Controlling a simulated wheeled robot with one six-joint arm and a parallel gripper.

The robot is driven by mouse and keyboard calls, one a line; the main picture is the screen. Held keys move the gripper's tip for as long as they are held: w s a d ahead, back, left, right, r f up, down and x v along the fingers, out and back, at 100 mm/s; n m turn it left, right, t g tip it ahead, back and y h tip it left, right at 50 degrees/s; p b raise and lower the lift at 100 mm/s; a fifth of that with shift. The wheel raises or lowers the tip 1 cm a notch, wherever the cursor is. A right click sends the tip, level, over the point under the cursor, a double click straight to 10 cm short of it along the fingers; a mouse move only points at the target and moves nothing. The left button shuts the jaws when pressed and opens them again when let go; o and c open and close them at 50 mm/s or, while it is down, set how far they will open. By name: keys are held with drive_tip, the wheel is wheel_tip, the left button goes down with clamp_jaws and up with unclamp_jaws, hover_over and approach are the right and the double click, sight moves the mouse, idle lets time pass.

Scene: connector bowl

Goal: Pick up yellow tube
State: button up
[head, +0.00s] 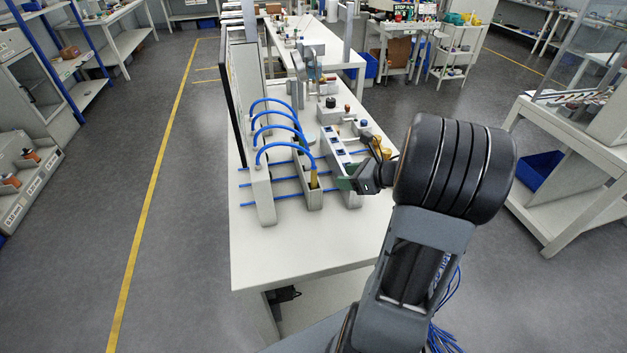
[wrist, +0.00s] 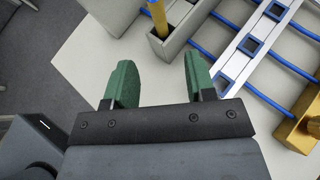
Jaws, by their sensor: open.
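The yellow tube (head: 313,178) stands upright in the near end of a narrow grey holder (head: 316,200) on the white table, with a blue hose at its top. In the wrist view the yellow tube (wrist: 158,18) shows at the top edge, in the grey holder's slot, and its upper part is cut off by the frame. My gripper (wrist: 157,80) has green fingers spread apart with nothing between them. The tube lies beyond the fingertips, apart from them. In the head view my gripper (head: 350,178) is to the right of the tube, partly hidden by my arm.
Several blue hoses (head: 275,118) arch from a grey block (head: 262,190) to the holder. A rail with blue sockets (head: 340,150) stands right of the holder. Gold parts (head: 382,150) sit behind my wrist. The table's near part (head: 290,250) is clear.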

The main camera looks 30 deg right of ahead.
sight(314, 178)
drive_tip(key=shift+p+x, duration=1.3)
drive_tip(key=shift+x, duration=4.9)
drive_tip(key=shift+a+r, duration=0.1)
clamp_jaws()
